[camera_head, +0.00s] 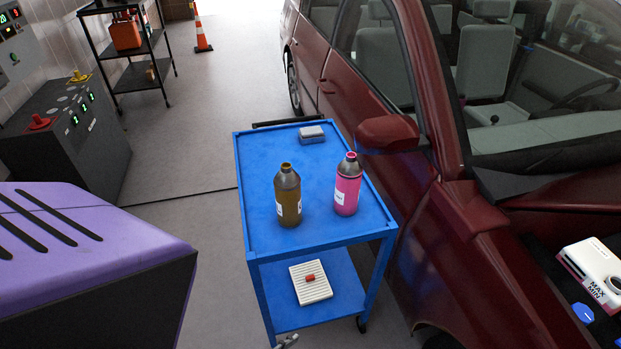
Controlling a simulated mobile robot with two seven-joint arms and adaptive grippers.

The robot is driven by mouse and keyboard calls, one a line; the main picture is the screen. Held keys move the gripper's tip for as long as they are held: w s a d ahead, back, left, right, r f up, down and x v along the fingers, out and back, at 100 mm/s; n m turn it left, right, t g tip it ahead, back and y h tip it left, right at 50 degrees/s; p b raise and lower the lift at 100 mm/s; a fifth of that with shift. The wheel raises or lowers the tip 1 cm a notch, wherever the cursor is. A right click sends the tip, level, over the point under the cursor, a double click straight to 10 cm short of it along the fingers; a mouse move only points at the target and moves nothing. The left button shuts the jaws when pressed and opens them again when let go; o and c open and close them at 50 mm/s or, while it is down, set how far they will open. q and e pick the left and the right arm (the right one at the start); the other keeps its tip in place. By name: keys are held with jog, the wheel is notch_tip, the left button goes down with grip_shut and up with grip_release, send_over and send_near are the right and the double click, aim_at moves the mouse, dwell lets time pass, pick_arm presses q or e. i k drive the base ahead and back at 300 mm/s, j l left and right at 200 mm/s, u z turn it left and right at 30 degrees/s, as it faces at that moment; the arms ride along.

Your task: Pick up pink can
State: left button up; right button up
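The pink can (347,188) is a bottle-shaped container with a grey shoulder and a narrow neck. It stands upright on the top shelf of the blue cart (262,160), right of the middle. A brown can (288,200) of similar shape stands upright to its left and a little nearer, with a small gap between them. Both carry white labels. Neither of my grippers can be made out in the head view. A small grey metallic part (287,342) shows at the bottom edge, too cut off to identify.
A grey and blue block (311,134) lies at the cart's far end. A white ribbed tray (311,287) with a small red item is on the lower shelf. A dark red car (400,190) stands close on the right. A purple-topped block (90,235) fills the lower left.

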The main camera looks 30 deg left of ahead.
aim_at(349, 172)
jog(key=u, duration=0.8)
jog(key=j+z, duration=0.25)
jog(key=k+l, duration=0.05)
jog(key=l, duration=0.05)
